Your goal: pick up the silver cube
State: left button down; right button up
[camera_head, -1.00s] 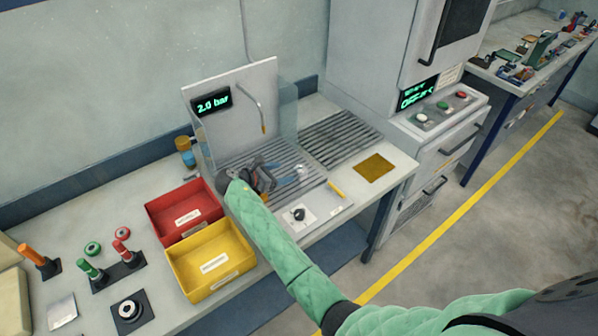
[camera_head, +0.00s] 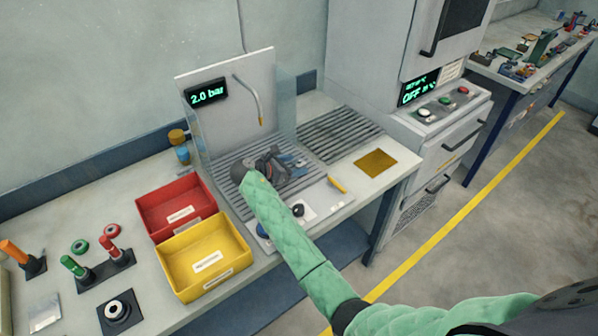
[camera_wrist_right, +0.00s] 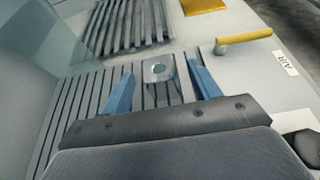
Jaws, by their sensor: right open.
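The silver cube (camera_wrist_right: 158,71) shows in the right wrist view on the slatted grey rack, with a pale round mark on it. My right gripper (camera_wrist_right: 161,68) is open, its two blue fingers on either side of the cube in that view, with visible gaps. I cannot tell whether the fingertips are level with the cube. In the head view my right gripper (camera_head: 288,166) is over the slatted rack in front of the 2.0 bar panel, and the cube is hard to make out there. My left gripper is not in view.
A upright panel with a bent nozzle (camera_head: 248,98) stands behind the rack. A yellow-handled lever (camera_wrist_right: 244,40) is right of the gripper. Red (camera_head: 152,222) and yellow (camera_head: 182,281) bins stand at left. A gold plate (camera_head: 375,163) lies to the right.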

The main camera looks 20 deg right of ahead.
jog(key=shift+d, duration=0.15)
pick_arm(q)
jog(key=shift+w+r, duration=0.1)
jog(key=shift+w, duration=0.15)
pick_arm(e)
jog(key=shift+c, duration=0.2)
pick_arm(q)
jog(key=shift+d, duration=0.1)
pick_arm(e)
grip_shut()
